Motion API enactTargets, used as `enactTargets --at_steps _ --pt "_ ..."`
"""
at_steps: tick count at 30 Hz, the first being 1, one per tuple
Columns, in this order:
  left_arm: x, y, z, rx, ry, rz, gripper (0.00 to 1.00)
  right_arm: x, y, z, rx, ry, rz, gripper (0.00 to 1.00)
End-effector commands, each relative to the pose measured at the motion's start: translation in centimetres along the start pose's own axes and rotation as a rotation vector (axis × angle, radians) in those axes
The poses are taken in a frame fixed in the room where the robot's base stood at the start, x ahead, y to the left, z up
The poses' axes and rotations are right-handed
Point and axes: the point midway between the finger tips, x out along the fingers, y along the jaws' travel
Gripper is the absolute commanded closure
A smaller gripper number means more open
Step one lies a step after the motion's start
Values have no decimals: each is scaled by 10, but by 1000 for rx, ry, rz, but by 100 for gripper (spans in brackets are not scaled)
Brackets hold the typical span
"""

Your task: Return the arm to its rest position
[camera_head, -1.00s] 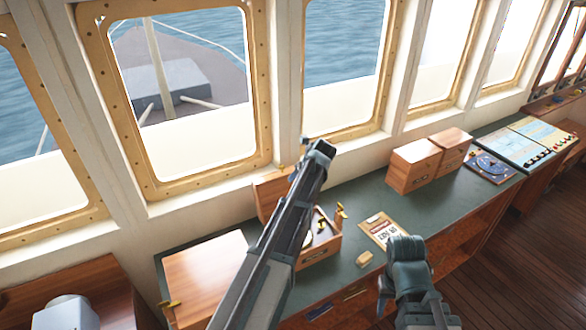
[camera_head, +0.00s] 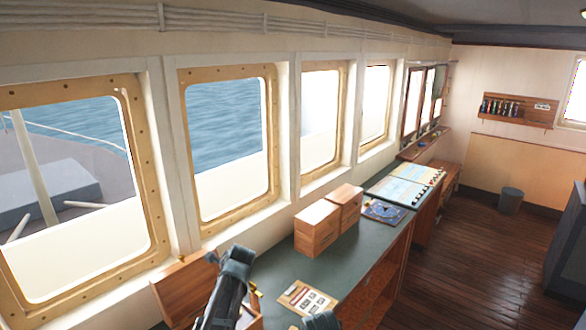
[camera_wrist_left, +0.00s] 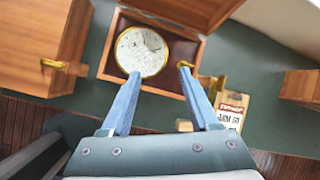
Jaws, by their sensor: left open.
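My left arm (camera_head: 228,290) rises from the bottom of the head view, in front of an open wooden box (camera_head: 180,287). In the left wrist view my left gripper (camera_wrist_left: 158,76) is open and empty, its two blue fingers spread over the desk. Beyond and between them, the open box (camera_wrist_left: 172,83) holds a round white dial with a brass rim (camera_wrist_left: 142,51). No contact with the dial shows. A dark piece of my right arm (camera_head: 322,321) shows at the bottom edge of the head view. The right gripper is out of view.
The green desk (camera_head: 275,262) runs along the windows. A clipboard (camera_head: 307,299) lies on it, with two closed wooden boxes (camera_head: 317,227) farther back. A chart (camera_head: 398,192) lies beyond. The wooden floor (camera_head: 470,270) to the right is clear.

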Motion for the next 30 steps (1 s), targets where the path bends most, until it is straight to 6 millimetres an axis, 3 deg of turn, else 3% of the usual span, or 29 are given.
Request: enactTargets --at_steps 1,6,12,15,21,30 --pt "14 26 -39 -101 31 12 39 31 -3 -2 -2 1 1 50" --pt "22 84 -129 -498 119 98 39 78 -7 -5 -10 2 2 50" --pt "29 158 -220 -935 162 251 39 131 -12 -8 -19 3 3 50" --pt "31 192 -254 -1118 155 330 39 152 -14 -10 -22 3 4 50" --pt "31 237 -293 -1362 117 441 39 177 -16 -11 -28 4 5 50" --pt "27 248 -303 -1447 95 479 39 180 -16 -12 -30 4 5 50"
